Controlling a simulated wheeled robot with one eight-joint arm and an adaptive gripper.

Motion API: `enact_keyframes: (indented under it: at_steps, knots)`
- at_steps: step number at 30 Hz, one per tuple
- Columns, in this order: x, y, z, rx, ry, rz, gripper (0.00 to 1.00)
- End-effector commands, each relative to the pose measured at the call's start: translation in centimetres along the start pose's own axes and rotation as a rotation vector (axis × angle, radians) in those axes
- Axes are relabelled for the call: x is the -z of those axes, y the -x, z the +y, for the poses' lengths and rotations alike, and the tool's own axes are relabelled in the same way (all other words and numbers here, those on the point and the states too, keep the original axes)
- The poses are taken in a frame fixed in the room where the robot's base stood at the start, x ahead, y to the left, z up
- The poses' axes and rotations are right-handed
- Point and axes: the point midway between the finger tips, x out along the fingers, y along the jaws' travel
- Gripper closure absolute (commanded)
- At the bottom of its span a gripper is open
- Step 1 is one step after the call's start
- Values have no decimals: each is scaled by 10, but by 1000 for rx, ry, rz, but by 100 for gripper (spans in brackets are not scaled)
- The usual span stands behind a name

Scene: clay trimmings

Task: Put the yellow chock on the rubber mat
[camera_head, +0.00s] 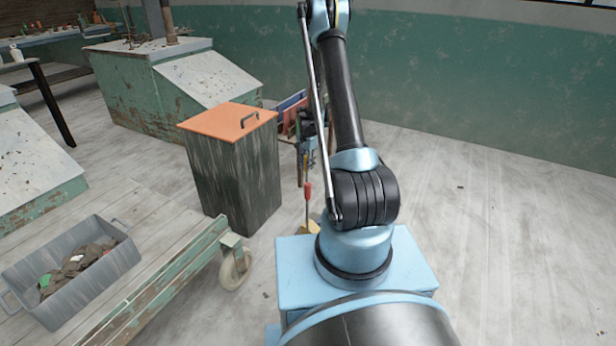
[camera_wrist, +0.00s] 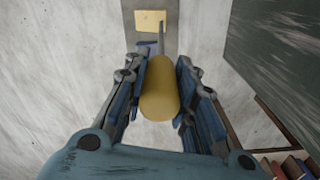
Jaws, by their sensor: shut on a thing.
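My gripper (camera_wrist: 160,88) is shut on a yellow cylindrical grip (camera_wrist: 159,90), which lies between both fingers. A thin rod runs from the grip to a yellow block (camera_wrist: 150,21) at the top of the wrist view; grip, rod and block look like one yellow chock. The block is seen over a flat grey strip (camera_wrist: 128,22), perhaps the rubber mat. I cannot tell whether the block touches it. In the head view my gripper (camera_head: 306,150) is small and dark, beside the bin and partly behind my arm.
An orange-lidded bin (camera_head: 232,170) stands to the left. A wheeled cart (camera_head: 185,262) and a grey tray (camera_head: 100,275) of scraps are at lower left. The floor at right is clear.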

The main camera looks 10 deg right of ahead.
Motion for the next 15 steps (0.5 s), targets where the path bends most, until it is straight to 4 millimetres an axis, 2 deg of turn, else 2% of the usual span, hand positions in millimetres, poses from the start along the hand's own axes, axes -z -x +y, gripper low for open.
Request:
enact_keyframes:
  at_steps: [5,15]
  knots:
    - [0,-8,0,0,0,0,100]
    - [1,-42,1,0,-1,0,100]
